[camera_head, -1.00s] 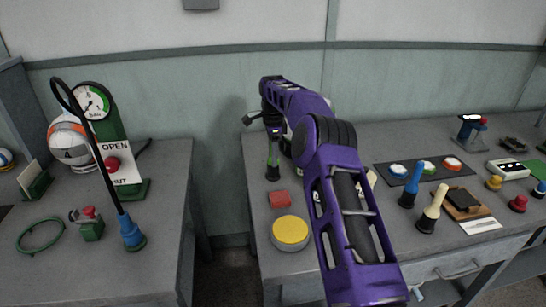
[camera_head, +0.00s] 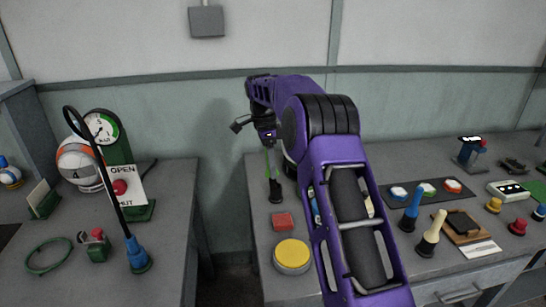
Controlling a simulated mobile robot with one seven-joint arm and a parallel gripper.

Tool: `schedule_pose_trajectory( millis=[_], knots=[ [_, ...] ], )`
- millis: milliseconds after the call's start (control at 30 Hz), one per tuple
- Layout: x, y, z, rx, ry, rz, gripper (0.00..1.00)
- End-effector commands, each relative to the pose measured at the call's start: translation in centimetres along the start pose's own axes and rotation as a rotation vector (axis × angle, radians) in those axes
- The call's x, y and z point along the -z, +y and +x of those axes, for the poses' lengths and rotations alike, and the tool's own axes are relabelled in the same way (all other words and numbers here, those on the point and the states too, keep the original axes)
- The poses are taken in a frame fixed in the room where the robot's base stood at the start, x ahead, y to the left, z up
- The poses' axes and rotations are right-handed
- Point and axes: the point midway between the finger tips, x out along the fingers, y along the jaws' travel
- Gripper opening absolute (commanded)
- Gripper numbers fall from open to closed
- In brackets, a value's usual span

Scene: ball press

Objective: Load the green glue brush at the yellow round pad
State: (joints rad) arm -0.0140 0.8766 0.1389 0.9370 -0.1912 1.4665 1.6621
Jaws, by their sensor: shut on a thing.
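My gripper (camera_head: 265,138) hangs at the end of my purple arm, over the left part of the right-hand bench. It is shut on the green glue brush (camera_head: 268,162), a thin green handle with a dark end (camera_head: 275,190) pointing down. The brush hangs roughly upright, behind a small red block. I cannot tell whether its dark end touches the bench. The yellow round pad (camera_head: 292,254) sits on a grey base near the bench's front left corner, in front of the red block and apart from the brush.
The red block (camera_head: 283,221) lies between brush and pad. Right of my arm stand a blue-handled brush (camera_head: 411,210), a cream-handled brush (camera_head: 431,235) and a dark tray (camera_head: 440,188) with coloured round pads. A gap separates this bench from the left bench (camera_head: 180,215).

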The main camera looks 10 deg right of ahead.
Motion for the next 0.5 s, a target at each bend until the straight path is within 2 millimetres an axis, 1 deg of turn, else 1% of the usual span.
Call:
schedule_pose_trajectory(
  millis=[33, 167, 300, 400, 500],
  knots=[
    [-0.1, 1.4, -0.1, -0.017, 0.012, -0.001, 0.00],
    [-0.2, 5.0, 0.4, -0.061, 0.036, 0.002, 0.00],
    [0.0, 9.1, 1.0, -0.106, 0.056, 0.014, 0.00],
    [0.3, 11.9, 1.6, -0.134, 0.064, 0.025, 0.00],
    [0.5, 14.1, 2.0, -0.157, 0.069, 0.035, 0.00]
  ],
)
